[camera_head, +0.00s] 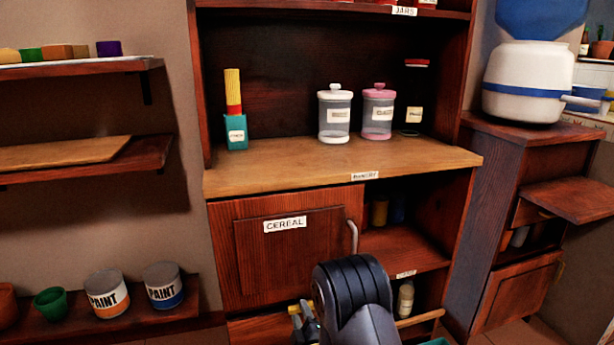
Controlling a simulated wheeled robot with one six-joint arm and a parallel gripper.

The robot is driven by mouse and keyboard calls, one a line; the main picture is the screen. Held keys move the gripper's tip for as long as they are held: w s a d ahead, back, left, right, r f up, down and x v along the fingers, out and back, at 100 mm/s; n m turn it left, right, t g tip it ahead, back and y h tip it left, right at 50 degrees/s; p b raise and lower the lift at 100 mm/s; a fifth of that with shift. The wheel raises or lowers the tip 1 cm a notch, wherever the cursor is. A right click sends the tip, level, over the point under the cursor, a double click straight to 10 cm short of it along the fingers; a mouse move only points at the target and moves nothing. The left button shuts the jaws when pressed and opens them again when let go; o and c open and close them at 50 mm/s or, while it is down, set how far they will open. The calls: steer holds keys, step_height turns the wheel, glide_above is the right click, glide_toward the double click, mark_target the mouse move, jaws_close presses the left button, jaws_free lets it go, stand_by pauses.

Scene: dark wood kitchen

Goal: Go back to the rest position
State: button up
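My arm rises from the bottom edge of the picture, right of centre, as a black ribbed joint on a grey link in front of the pantry cabinet. Just left of it is a small grey and yellow part, perhaps my gripper (303,322), mostly cut off or hidden. I cannot tell whether it is open or shut, or whether it holds anything.
The pantry cabinet (222,186) has a shut door (285,255) labelled CEREAL beside an open compartment (395,243). Jars (335,117) stand on its counter. Shelves (60,328) with paint cans (105,297) are at left; a side cabinet (490,200) is at right.

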steer(key=shift+m, duration=1.1)
